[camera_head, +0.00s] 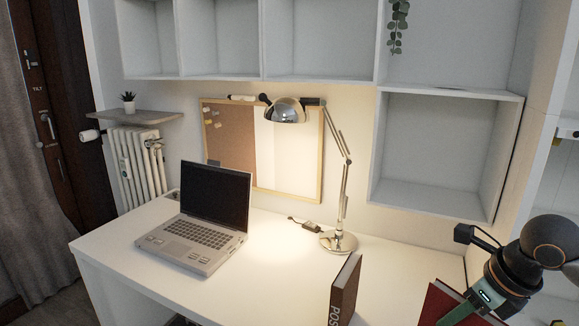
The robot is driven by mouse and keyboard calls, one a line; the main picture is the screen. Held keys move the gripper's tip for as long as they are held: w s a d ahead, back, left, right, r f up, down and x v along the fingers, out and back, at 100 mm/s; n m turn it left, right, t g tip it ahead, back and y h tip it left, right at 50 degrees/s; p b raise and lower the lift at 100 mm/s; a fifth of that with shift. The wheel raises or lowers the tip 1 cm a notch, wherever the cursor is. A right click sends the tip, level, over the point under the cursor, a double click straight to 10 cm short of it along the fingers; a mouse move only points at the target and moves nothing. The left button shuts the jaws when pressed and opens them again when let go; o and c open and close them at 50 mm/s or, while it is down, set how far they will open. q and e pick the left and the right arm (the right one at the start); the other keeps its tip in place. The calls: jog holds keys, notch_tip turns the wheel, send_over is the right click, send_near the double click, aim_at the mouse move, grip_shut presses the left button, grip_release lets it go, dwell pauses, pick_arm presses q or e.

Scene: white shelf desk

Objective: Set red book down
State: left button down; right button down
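A red book (437,302) is at the bottom right of the head view, cut off by the lower edge. My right gripper (452,316) comes in from the right, with one greenish finger lying across the book's face. The other finger is hidden, and the book appears gripped between them. A dark brown book with white letters on its spine (343,292) stands upright to the left of the red book, apart from it. The red book's lower edge is out of view, so I cannot tell if it touches the desk. My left gripper is not in view.
The white desk (275,285) holds an open laptop (203,220) at the left and a chrome lamp (338,240) at the back. The desk is clear between laptop and brown book. White open shelves (440,145) hang above, with a corkboard (228,135) below.

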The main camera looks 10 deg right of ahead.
jog(key=s+a+n+g+h+p, duration=0.1)
jog(key=a+n, duration=0.5)
jog(key=n, duration=0.9)
jog(key=s+a+n+g+h+p, duration=0.1)
jog(key=s+a+n+g+p, duration=0.3)
jog(key=n, duration=1.2)
jog(key=a+g+p, duration=0.2)
jog(key=g, duration=0.1)
jog(key=shift+r+g, duration=0.2)
jog(key=shift+g, duration=0.1)
jog(key=shift+a, duration=0.1)
